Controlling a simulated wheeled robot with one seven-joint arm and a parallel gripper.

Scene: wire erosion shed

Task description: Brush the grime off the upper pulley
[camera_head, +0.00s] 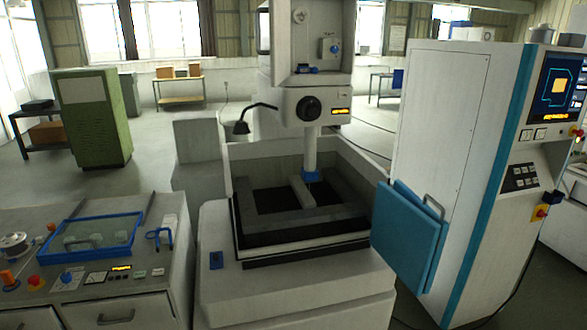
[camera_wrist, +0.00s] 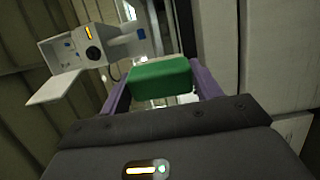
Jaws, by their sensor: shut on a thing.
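My gripper (camera_wrist: 152,92) shows only in the wrist view. Its two purple fingers are shut on a green block (camera_wrist: 160,78), which may be the brush; no bristles can be made out. In the head view, a grey round part (camera_head: 299,16) sits in the open upper housing of the white machine and may be the upper pulley. It is small, and grime on it cannot be told. Below it, the machine head (camera_head: 285,104) carries a black round dial. The wrist view shows this machine head (camera_wrist: 75,55) tilted, beyond and apart from the green block.
A black lamp (camera_head: 242,127) juts out at the machine's left. A bench with a blue-framed tray (camera_head: 93,215) is at the left. Floor is free behind it.

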